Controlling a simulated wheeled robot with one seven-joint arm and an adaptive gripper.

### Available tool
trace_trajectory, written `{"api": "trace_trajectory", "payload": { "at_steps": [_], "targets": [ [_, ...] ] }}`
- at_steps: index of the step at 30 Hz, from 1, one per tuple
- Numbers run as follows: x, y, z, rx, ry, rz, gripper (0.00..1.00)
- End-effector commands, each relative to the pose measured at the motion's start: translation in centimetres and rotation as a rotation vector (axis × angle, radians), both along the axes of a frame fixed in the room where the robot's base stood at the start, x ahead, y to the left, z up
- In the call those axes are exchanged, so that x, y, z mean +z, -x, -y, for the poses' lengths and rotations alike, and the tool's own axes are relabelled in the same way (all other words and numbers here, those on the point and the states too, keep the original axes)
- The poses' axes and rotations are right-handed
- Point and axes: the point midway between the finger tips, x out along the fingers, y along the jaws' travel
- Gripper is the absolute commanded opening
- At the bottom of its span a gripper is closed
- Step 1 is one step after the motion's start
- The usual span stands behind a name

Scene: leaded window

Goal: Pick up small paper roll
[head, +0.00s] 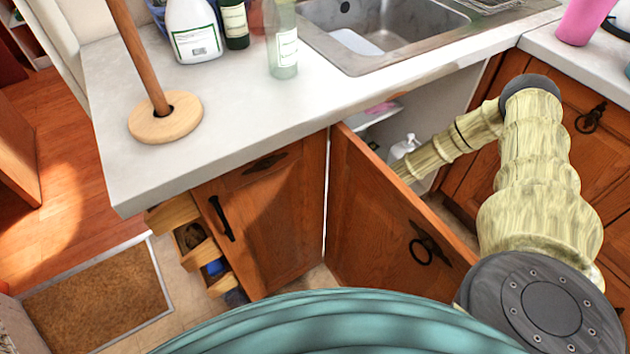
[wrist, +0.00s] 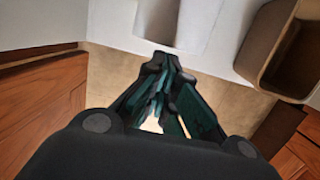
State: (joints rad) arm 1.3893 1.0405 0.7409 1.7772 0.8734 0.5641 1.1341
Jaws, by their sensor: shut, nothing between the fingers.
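A pale, upright white shape (wrist: 183,22) at the top middle of the wrist view looks like the small paper roll, though its upper part is cut off. My gripper (wrist: 162,62) is shut and empty, with its dark fingertips just below the lower edge of that shape. I cannot tell whether they touch it. In the head view my arm reaches behind the open cabinet door under the sink, and the door hides my gripper. The paper roll cannot be made out in the head view.
The open cabinet door (head: 385,215) stands left of my arm. A white bottle (head: 405,146) is inside the cabinet. A brown open container (wrist: 285,50) is right of the fingertips. A wooden stand (head: 165,117) with a rod is on the counter.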

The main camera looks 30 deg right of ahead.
Motion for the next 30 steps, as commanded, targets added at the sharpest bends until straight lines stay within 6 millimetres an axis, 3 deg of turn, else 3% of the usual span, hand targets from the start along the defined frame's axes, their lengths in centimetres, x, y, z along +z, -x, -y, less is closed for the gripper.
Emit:
{"api": "trace_trajectory", "payload": {
  "at_steps": [5,24,30],
  "targets": [
    [0.0,-1.4,-0.1,0.0,0.001,0.001,0.0],
    [0.0,-11.6,-1.0,0.001,0.0,0.002,0.0],
    [-1.0,-12.0,-1.0,0.001,-0.001,0.0,0.0]
  ]
}}
